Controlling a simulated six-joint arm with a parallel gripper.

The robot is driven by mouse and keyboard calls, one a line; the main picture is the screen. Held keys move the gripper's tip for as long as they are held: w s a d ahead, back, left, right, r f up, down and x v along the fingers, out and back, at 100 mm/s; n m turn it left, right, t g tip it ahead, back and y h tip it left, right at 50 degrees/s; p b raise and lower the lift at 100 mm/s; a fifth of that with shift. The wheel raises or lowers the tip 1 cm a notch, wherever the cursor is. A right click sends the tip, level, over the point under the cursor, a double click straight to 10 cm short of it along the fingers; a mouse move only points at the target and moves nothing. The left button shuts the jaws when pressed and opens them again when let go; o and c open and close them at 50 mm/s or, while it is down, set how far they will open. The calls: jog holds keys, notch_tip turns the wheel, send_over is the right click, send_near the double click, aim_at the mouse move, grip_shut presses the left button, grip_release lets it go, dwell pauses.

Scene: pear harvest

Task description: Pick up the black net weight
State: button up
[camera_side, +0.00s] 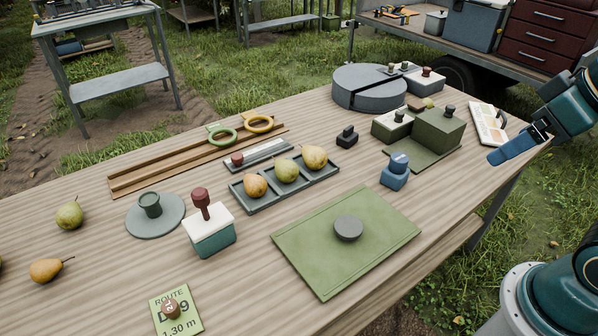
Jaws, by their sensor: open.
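A small black weight (347,136) with a raised top stands upright on the wooden table, behind the pear tray; it looks like the black net weight. My gripper (520,143) is at the right edge of the view, above the table's right end, with blue fingers. It is open and empty, well to the right of the black weight and apart from it. The inner side of the gripper is partly hidden by its near finger.
A grey tray (264,205) with pears lies in front of the weight. A grey disc (348,228) lies on a green mat (310,262).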

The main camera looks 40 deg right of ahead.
jog(key=n+g+y, duration=0.1)
jog(key=n, duration=0.2)
send_over(351, 128)
jog(key=s, duration=0.4)
notch_tip(351, 128, down, 19)
jog(key=shift+s+d+x, duration=0.1)
jog(key=shift+d+x, duration=0.05)
jog(key=shift+x, duration=1.95)
jog(key=shift+s+d+x, duration=0.1)
jog(key=shift+s+x, duration=0.05)
jog(key=shift+x, duration=1.95)
jog(key=shift+f, duration=0.2)
jog(key=shift+d+x, duration=0.2)
jog(key=shift+x, duration=2.35)
